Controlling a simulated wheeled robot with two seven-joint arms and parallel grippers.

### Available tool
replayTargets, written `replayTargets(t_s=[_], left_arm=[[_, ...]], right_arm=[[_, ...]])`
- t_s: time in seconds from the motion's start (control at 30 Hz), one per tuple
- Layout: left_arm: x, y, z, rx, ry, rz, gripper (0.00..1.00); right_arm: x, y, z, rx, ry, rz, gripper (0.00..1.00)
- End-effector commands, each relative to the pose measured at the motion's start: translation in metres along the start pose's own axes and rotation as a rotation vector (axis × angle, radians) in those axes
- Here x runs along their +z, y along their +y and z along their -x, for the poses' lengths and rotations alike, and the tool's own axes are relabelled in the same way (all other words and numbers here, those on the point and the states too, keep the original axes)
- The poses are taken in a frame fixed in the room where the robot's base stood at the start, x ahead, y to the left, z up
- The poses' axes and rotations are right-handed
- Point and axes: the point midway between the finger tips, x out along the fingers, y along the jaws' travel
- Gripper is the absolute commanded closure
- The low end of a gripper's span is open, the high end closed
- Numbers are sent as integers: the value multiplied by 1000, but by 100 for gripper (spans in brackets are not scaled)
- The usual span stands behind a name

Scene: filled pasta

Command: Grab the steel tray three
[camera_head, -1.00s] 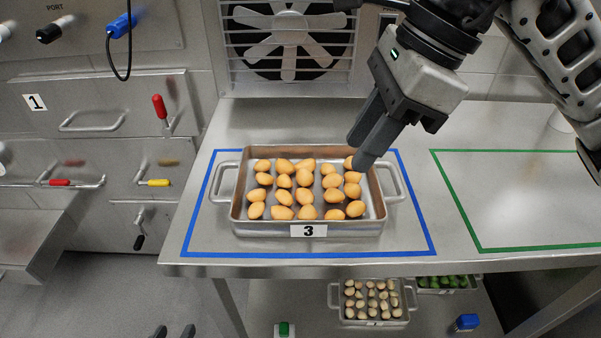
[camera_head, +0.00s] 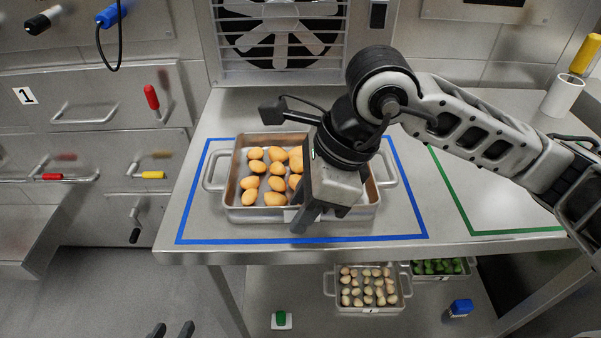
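Steel tray three (camera_head: 244,215) sits inside the blue outline on the steel counter and holds orange filled pasta pieces (camera_head: 250,182). It has a loop handle (camera_head: 212,172) at the left and another handle (camera_head: 388,170) at the right. My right gripper (camera_head: 306,222) points down over the right front part of the tray. It hides the number label and much of the pasta there; whether its fingers are apart or touch the tray is unclear. Two dark fingertips of my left gripper (camera_head: 172,330) show at the bottom edge, apart and empty, far from the tray.
A green outline (camera_head: 480,232) marks a bare counter area at the right. A white cup (camera_head: 562,95) stands at the back right. Below the counter are a tray of pale pieces (camera_head: 366,308) and a tray of green pieces (camera_head: 436,268). Cabinets with levers (camera_head: 152,97) stand at the left.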

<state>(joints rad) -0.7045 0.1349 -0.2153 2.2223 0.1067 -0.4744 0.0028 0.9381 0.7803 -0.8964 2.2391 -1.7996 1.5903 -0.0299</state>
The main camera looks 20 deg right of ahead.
Motion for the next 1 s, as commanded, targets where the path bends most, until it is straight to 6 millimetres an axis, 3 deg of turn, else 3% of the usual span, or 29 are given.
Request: replayTargets(t_s=[0.23, 0.33, 0.37, 0.77, 1.0], left_arm=[[2, 0, -1, 0, -5, 0, 64], [2, 0, -1, -1, -5, 0, 64], [2, 0, -1, -1, -5, 0, 64], [2, -1, -1, -1, -4, -1, 64], [0, 0, 0, -1, -4, 0, 64]], right_arm=[[0, 0, -3, 1, 0, 1, 71], [0, 0, -3, 0, 0, 1, 96], [0, 0, -2, 0, 0, 1, 100], [1, -1, 0, -3, -3, 2, 100], [11, -1, 20, -7, -6, 5, 100]])
